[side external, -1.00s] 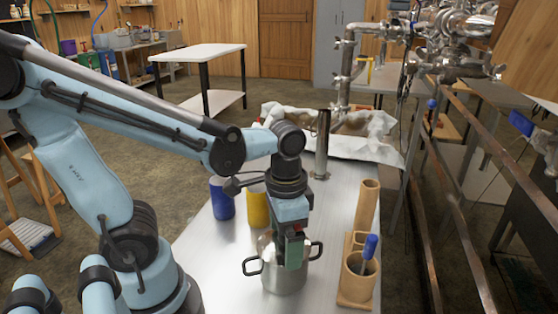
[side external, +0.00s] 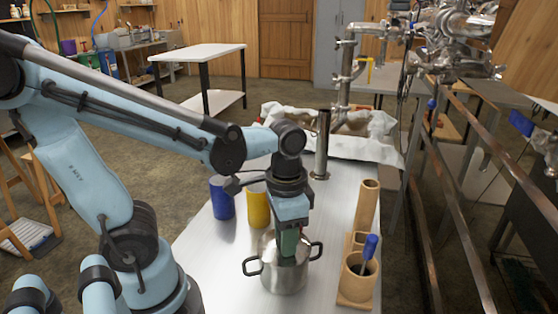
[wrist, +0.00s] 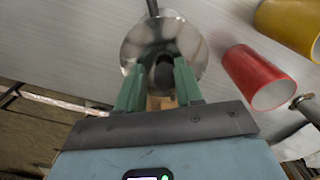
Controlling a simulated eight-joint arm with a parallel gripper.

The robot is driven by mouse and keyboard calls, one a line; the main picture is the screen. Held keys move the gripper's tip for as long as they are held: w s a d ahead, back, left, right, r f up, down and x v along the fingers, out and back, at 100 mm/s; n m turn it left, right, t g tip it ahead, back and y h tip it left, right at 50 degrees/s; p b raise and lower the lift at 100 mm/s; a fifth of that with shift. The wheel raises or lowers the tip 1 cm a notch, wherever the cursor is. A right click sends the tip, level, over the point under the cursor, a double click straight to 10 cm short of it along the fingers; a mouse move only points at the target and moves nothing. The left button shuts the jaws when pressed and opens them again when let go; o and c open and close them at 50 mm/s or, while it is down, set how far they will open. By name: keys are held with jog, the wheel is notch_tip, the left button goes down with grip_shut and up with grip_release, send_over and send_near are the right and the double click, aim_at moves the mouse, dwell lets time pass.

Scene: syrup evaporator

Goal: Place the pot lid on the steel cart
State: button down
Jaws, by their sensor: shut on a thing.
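A steel pot (side external: 285,278) with two black handles stands upright on the steel cart (side external: 205,255), near its front. The shiny round pot lid (wrist: 140,40) shows in the wrist view with its dark knob (wrist: 163,73) between my green fingers. My gripper (side external: 290,250) points down at the top of the pot and is shut on the lid's knob. A black pot handle shows past the lid's edge in the wrist view. My fingers partly hide the lid in the side view, so I cannot tell whether it touches the pot's rim.
A blue cup (side external: 221,198) and a yellow cup (side external: 257,206) stand left of my gripper. A red cup (wrist: 258,77) shows in the wrist view. A wooden holder (side external: 357,280) with a blue-handled tool is right of the pot. A steel cylinder (side external: 321,150) and white cloth (side external: 375,145) are behind.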

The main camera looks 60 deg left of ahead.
jog(key=shift+s+d, duration=0.15)
jog(key=shift+r, duration=0.75)
jog(key=r, duration=0.3)
jog(key=shift+s+d, duration=0.1)
jog(key=shift+d, duration=0.1)
jog(key=s+d+r, duration=0.6)
jog(key=d, duration=0.2)
jog(key=s+a+f+n, duration=0.1)
jog(key=a+f+n, duration=0.3)
jog(key=a, duration=0.4)
jog(key=s+a+f+n, duration=0.2)
jog(key=a+f+n, duration=0.3)
jog(key=a+n, duration=0.2)
jog(key=s+a+f+n, duration=0.2)
jog(key=a+f+n, duration=0.3)
jog(key=a, duration=0.6)
jog(key=shift+s+a+f, duration=0.1)
jog(key=shift+s+a, duration=0.05)
jog(key=shift+s, duration=0.05)
jog(key=shift+f, duration=1.95)
